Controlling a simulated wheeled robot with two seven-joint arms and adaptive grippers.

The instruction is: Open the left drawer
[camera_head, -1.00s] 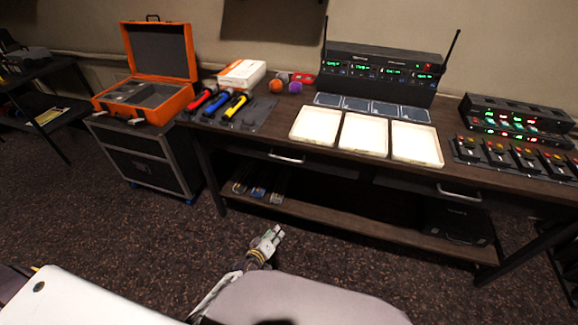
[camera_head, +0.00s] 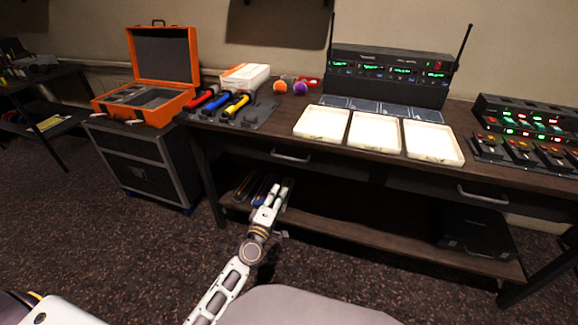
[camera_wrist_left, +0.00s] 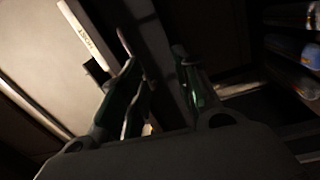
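The left drawer (camera_head: 262,150) is a dark front under the desk top, with a silver bar handle (camera_head: 290,156). Its front looks flush with the desk, so it appears shut. My left gripper (camera_head: 278,189) is below the handle in the head view, in front of the lower shelf, and does not appear to touch the handle. Its fingers also show in the left wrist view (camera_wrist_left: 160,82), spread apart with nothing held between them. I cannot clearly identify the handle in that dark view. My right gripper is out of view.
A right drawer handle (camera_head: 482,196) is farther along the desk. The lower shelf (camera_head: 370,236) juts out below and holds several rod-like items beside my left gripper. White trays (camera_head: 375,134) and microphones stand on top. A black case (camera_head: 140,165) stands at left; open floor lies in front.

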